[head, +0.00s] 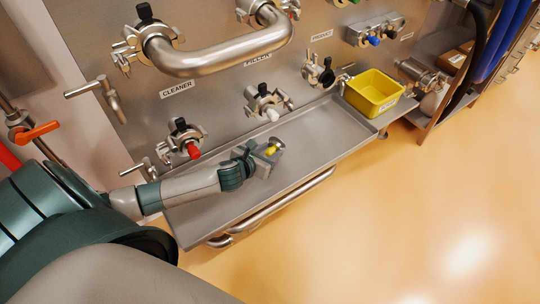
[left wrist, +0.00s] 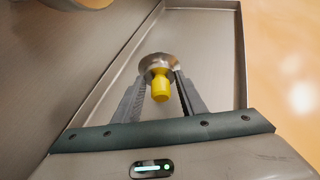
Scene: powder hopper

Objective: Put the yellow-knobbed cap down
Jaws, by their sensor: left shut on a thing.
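The yellow-knobbed cap (left wrist: 160,86) shows in the left wrist view as a yellow knob on a round metal disc. It sits between the two fingers of my left gripper (left wrist: 158,95), which is shut on it. In the head view the yellow knob (head: 270,151) shows at the tip of my left gripper (head: 268,153), over the grey metal tray shelf (head: 215,215). I cannot tell whether the cap touches the shelf. My right gripper is not in view.
A yellow bin (head: 372,92) stands at the right end of the shelf. Ports with a red knob (head: 193,151) and a white knob (head: 273,115) stick out of the panel behind. A metal rail (head: 285,204) runs along the front. The shelf's middle is clear.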

